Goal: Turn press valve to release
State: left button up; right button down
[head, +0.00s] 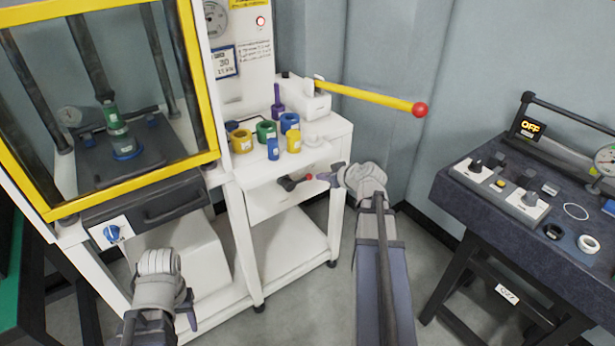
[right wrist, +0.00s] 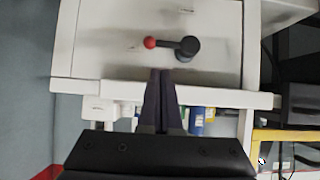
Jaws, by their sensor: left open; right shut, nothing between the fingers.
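A small dark valve (head: 288,184) with a short lever and a red ball end (head: 308,177) sits under the white bench top of the press stand. In the right wrist view the valve (right wrist: 188,48) has its lever pointing left to the red ball (right wrist: 149,42). My right gripper (head: 332,176) is shut and empty, just right of the ball in the head view. Its fingertips (right wrist: 162,72) appear close beside the lever; I cannot tell whether they touch. My left gripper (head: 188,310) is open and empty, low in front of the press stand.
A long yellow pump handle (head: 370,95) with a red ball juts out above my right arm. Several coloured rings (head: 266,131) stand on the bench top. A blue knob (head: 113,232) is on the press front. A dark test table (head: 475,215) stands at right.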

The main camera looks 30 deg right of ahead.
aim_at(308, 176)
jog(key=b+x, duration=0.5)
jog(key=x, duration=0.4)
jog(key=shift+f, duration=0.15)
jog(key=shift+w+a+f+b, duration=0.1)
jog(key=shift+w+f+b, duration=0.1)
jog(key=shift+w+b, duration=0.2)
jog(key=shift+r, duration=0.1)
